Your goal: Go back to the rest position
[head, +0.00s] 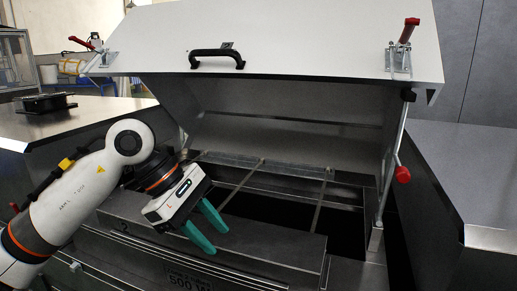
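My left gripper (208,231) is in front of the open dryer chamber, low and left of the middle of the head view. Its two teal fingers are spread apart with nothing between them. They point down and to the right, over the front part of the dryer housing (290,252). The white lid (300,30) of the dryer is raised, with a black handle (217,57) on its upper face. My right gripper does not show.
A strut with a red knob (402,174) stands at the lid's right side. Red-handled clamps sit at the lid's left (82,42) and right (408,32) corners. A flat grey surface (465,170) lies at the right. A black object (45,102) rests on the left surface.

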